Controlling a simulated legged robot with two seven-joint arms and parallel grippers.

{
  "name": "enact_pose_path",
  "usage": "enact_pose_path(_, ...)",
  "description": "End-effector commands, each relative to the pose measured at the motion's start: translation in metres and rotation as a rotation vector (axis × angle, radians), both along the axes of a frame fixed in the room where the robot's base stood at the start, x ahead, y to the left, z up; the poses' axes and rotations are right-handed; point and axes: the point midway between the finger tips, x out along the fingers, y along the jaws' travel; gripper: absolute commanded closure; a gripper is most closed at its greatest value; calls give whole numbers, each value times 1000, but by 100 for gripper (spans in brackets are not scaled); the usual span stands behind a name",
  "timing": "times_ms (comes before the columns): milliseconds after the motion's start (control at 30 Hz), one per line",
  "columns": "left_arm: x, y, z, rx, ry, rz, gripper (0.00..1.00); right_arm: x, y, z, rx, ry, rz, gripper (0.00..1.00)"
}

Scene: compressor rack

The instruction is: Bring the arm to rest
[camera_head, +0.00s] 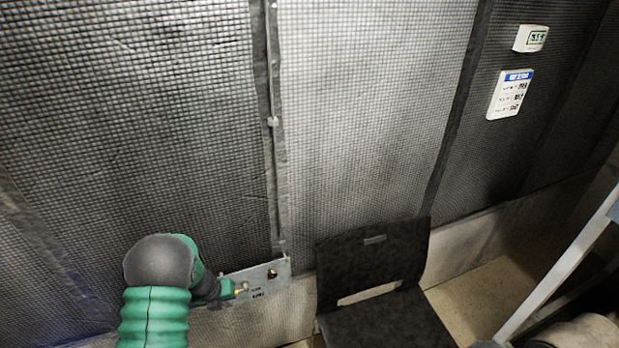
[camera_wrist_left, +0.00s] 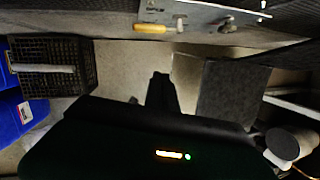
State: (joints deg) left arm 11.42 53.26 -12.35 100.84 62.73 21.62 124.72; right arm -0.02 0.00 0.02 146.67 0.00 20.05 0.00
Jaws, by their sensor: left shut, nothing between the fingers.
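My left arm comes in from the bottom left of the head view, with a grey elbow and a green ribbed sleeve. Its far end, green and small, is beside a metal panel (camera_head: 262,284) on the mesh wall; the fingertips are not clear there. In the left wrist view my left gripper (camera_wrist_left: 161,83) is a dark shape with its fingers together and nothing held. The panel (camera_wrist_left: 205,16) shows above it, with a yellow handle (camera_wrist_left: 150,28) and small fittings, apart from the fingers in the picture. My right gripper is not in view.
A black chair (camera_head: 372,260) stands right of the panel, by the wall. A white display (camera_head: 530,38) and a label sheet (camera_head: 509,94) are on the wall at upper right. The left wrist view shows a black crate (camera_wrist_left: 52,72) and blue bins (camera_wrist_left: 22,110) at left.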

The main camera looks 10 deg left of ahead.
Motion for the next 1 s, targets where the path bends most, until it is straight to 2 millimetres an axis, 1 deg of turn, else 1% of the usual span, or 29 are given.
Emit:
enact_pose_path(33, -4, -15, 19, 45, -12, -174, 100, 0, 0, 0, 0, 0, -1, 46)
enact_pose_path(67, -10, -25, 30, 82, -17, -318, 100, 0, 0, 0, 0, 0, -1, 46)
enact_pose_path(100, -20, -40, 46, 139, -28, -538, 100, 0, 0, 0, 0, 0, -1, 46)
enact_pose_path(167, -39, -62, 70, 235, -49, -906, 100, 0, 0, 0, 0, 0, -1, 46)
enact_pose_path(200, -53, -75, 86, 301, -66, -1158, 100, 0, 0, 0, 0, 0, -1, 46)
enact_pose_path(267, -75, -93, 106, 403, -95, -1540, 100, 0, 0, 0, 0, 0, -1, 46)
enact_pose_path(300, -92, -104, 119, 474, -115, -1797, 100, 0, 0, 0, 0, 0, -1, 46)
enact_pose_path(367, -116, -117, 135, 580, -143, -2177, 100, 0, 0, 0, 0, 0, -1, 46)
enact_pose_path(400, -132, -125, 144, 648, -160, -2417, 100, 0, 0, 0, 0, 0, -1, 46)
enact_pose_path(500, -165, -134, 158, 788, -181, -2923, 100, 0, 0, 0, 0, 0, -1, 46)
enact_pose_path(533, -172, -136, 161, -814, 182, 3016, 100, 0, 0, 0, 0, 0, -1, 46)
enact_pose_path(600, -184, -138, 165, -759, 159, 2816, 100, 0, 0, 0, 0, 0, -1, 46)
enact_pose_path(700, -192, -140, 167, -719, 143, 2684, 100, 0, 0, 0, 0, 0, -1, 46)
enact_pose_path(1000, -192, -139, 167, -715, 142, 2674, 100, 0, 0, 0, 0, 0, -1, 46)
